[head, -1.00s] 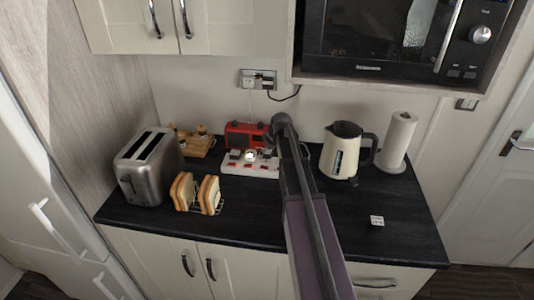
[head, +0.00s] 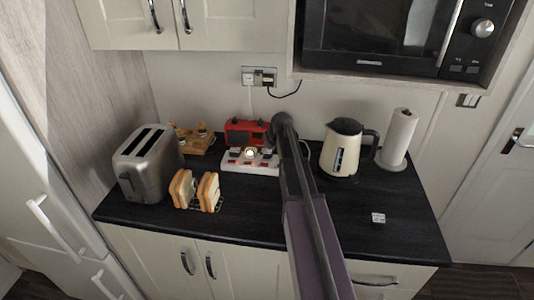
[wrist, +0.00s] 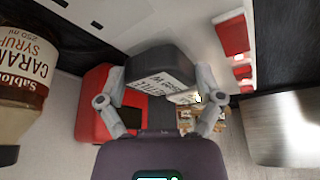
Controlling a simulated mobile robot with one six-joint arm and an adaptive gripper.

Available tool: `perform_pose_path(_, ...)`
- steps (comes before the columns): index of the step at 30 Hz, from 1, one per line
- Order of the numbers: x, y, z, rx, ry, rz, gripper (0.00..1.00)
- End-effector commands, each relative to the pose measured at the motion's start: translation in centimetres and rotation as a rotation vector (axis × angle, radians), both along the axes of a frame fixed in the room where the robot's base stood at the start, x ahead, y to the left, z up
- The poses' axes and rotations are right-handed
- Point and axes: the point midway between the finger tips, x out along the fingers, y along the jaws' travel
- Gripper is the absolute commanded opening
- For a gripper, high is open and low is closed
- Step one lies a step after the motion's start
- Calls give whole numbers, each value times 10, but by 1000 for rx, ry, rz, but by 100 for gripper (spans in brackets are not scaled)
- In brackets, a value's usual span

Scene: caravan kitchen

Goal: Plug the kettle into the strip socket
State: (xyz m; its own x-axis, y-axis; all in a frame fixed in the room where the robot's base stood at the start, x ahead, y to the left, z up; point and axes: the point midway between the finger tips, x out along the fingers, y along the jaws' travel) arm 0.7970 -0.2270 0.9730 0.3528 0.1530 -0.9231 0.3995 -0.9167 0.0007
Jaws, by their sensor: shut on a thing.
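My gripper (wrist: 158,92) is shut on a black plug (wrist: 160,68) with a white printed label, seen in the wrist view. The white strip socket (wrist: 234,62) with red switches is to the right of the plug in that view, apart from it in the picture. In the head view the strip socket (head: 232,166) lies on the counter in front of the red radio. The cream kettle (head: 338,158) with a black lid and handle stands to the right. My arm hides the plug and part of the strip in the head view.
A red radio (head: 240,128) stands behind the strip. The toaster (head: 147,170) and toast rack (head: 207,192) are to the left, the paper towel roll (head: 398,138) right. A syrup bottle (wrist: 25,75) shows in the wrist view. A small white block (head: 378,218) lies on the front right counter.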

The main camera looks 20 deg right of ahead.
Motion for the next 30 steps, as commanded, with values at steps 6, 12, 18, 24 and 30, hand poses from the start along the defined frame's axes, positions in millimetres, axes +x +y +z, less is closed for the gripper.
perform_pose_path(6,0,0,-4,0,0,0,38)
perform_pose_path(12,0,0,-6,0,0,0,91)
perform_pose_path(18,0,0,-5,0,0,-1,100)
perform_pose_path(24,0,-1,-5,0,0,-1,100)
perform_pose_path(30,0,-1,-3,0,0,-1,100)
